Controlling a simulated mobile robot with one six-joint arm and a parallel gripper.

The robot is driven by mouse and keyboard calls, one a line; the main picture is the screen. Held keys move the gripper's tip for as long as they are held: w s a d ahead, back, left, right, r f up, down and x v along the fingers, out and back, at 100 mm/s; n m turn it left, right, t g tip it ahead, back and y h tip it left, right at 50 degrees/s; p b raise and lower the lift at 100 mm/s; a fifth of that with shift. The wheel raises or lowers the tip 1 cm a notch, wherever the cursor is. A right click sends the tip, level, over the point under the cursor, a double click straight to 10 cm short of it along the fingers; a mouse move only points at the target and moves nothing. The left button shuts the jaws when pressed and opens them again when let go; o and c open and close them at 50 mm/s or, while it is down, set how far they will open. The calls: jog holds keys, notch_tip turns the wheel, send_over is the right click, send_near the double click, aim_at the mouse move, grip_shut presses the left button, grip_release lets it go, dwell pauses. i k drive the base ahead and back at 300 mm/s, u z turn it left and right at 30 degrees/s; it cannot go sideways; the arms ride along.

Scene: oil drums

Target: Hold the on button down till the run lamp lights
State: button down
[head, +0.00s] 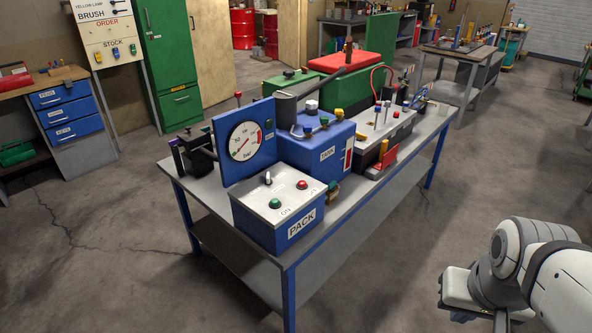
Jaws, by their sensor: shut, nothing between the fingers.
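The blue control box (262,231), marked PACK, stands on the near end of the metal table with a light sloping top. A green button (275,203) sits on that top beside lettering that looks like ON. A red button (302,184) sits to its right and a small upright lever (268,178) behind. I cannot tell which part is the run lamp, or whether one is lit. My gripper (459,300) is at the lower right, well apart from the box and table. Its fingers are small and partly hidden, and it holds nothing visible.
A round gauge on a blue panel (228,168) rises behind the box. A blue tank unit (320,150) and a grey battery-like box (370,128) stand farther along the table (335,208). Floor between my arm and the table is clear.

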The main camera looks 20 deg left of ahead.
aim_at(275, 202)
jog(key=u, duration=1.55)
jog(key=i, duration=0.95)
jog(key=z, duration=0.05)
